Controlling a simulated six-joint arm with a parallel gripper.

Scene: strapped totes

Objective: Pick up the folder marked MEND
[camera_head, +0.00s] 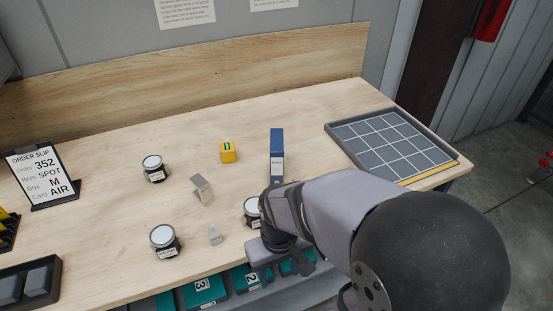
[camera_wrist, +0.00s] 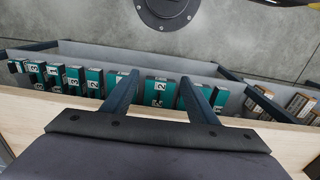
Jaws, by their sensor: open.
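My gripper (camera_head: 275,262) is at the table's front edge, nearer the camera than the blue folder, and partly hidden by my arm. In the wrist view my gripper (camera_wrist: 160,80) is open, its two dark fingers apart and pointing over a grey trough. No label reading MEND can be made out in either view.
More teal numbered items (camera_head: 204,290) sit in the trough below the table edge. A gridded tray (camera_head: 390,142) is at the right, an order slip (camera_head: 42,175) at the left.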

